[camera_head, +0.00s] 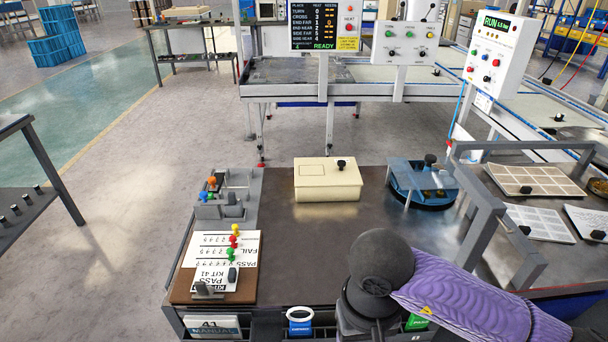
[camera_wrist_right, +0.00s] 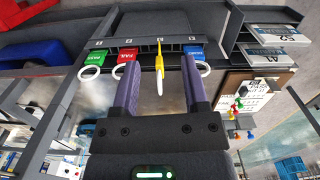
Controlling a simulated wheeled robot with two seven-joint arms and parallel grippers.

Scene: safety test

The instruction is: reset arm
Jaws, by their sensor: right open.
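My right arm (camera_head: 470,298) comes in from the right in the head view, in a purple sleeve with dark round joints. It reaches down over the table's front edge, and its jaws are hidden there. In the right wrist view the right gripper (camera_wrist_right: 159,58) is open, with two purple-grey fingers apart. A yellow tag (camera_wrist_right: 159,60) with a pale ring hangs between the fingers, seen nearly edge-on; I cannot tell whether it touches either finger. My left arm and gripper are not in view.
A tag rack (camera_wrist_right: 143,43) holds green (camera_wrist_right: 98,58), red (camera_wrist_right: 128,54) and blue tags (camera_wrist_right: 193,51) beside the fingers. On the table (camera_head: 300,240) stand a cream box (camera_head: 325,183), a blue round fixture (camera_head: 425,190) and a pegged board (camera_head: 245,285). A grey frame (camera_head: 485,225) stands right.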

